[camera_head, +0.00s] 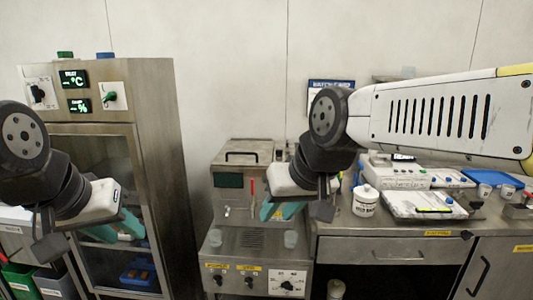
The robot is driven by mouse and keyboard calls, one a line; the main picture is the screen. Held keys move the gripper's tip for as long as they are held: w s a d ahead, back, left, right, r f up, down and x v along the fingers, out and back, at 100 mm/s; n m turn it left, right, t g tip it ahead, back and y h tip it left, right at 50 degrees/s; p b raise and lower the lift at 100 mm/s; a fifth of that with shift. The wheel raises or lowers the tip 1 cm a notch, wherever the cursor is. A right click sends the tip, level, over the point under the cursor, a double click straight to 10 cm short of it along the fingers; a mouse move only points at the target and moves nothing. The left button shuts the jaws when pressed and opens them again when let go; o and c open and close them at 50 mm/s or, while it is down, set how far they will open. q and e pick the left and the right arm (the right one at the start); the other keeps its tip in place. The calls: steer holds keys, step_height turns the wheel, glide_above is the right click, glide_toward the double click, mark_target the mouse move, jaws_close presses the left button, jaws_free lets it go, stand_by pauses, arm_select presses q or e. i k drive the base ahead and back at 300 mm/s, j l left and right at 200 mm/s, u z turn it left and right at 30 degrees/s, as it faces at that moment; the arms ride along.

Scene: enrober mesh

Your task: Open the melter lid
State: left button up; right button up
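The melter (233,205) is a steel machine at the middle, with a red lever and a dark display on its front. Its lid (262,146) is a flat steel top with a dark bar handle (241,154), and it looks closed. My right gripper (268,211), with teal fingers, is in front of the melter's right side, below the lid and apart from the handle. My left gripper (130,226) is at the left in front of the cabinet's glass door. Neither gripper visibly holds anything. The finger gaps are too small and turned away to judge.
A tall steel cabinet (158,110) with temperature and percent displays stands left of the melter. A steel counter (335,222) at the right carries a white tub (365,200), scales (425,205) and a blue tray (495,178). Bins (55,285) stand at lower left.

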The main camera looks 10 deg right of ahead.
mark_target(244, 153)
steer(key=z, duration=0.35)
steer(key=i+l+u, duration=0.15)
steer(key=i, duration=0.25)
steer(key=i+l+u, duration=0.2)
steer(key=i, duration=0.25)
